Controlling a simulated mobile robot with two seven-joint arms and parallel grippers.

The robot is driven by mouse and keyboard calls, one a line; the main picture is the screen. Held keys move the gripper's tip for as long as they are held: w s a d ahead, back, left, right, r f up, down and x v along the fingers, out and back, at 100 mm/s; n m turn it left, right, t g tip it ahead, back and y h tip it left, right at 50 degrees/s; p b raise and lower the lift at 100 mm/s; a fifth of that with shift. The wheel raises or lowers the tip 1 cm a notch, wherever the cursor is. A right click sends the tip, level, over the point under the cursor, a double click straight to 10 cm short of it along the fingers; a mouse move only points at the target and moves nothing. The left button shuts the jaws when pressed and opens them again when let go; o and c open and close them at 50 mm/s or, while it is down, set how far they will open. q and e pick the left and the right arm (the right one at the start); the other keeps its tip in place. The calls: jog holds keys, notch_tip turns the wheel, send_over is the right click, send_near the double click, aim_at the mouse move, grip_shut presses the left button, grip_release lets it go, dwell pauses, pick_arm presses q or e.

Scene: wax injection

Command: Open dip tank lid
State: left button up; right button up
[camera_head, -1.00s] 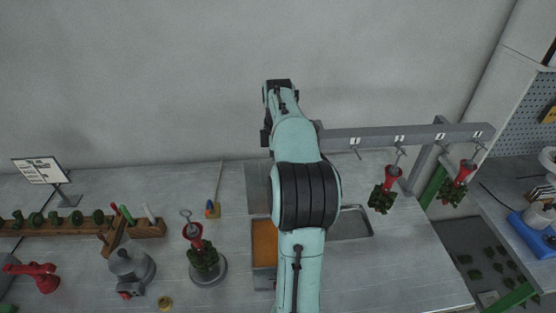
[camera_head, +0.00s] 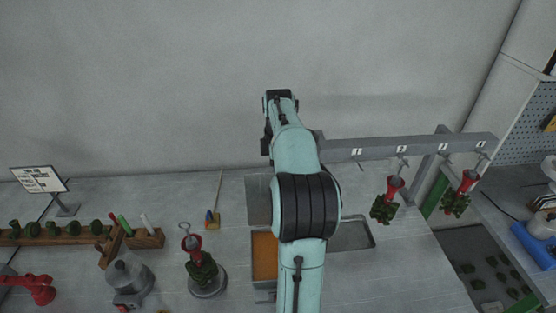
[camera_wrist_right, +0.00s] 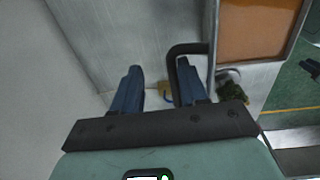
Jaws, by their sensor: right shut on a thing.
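The dip tank (camera_head: 256,274) stands on the bench, partly behind my right arm, with its orange contents uncovered. Its grey lid panel (camera_head: 257,198) shows behind the tank, swung back from the opening. In the right wrist view the lid (camera_wrist_right: 130,38) is a large pale panel beside the orange tank opening. A dark bent handle (camera_wrist_right: 187,47) runs down to my right gripper (camera_wrist_right: 160,78), which is shut on it. The handle lies by the right finger; the exact contact is hard to see. In the head view my arm hides this grip. My left gripper is not in view.
A grey rail (camera_head: 410,146) with hanging red and green wax trees stands right of my arm. A grey tray (camera_head: 352,232) lies beside the tank. Left are a wax tree on a round base (camera_head: 205,275), a metal pot (camera_head: 128,278) and a wooden rack (camera_head: 60,237).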

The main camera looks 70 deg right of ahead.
notch_tip(320, 180, up, 13)
jog(key=shift+s+a+r, duration=0.15)
jog(key=shift+a, duration=0.2)
dwell(0.4)
dwell(0.3)
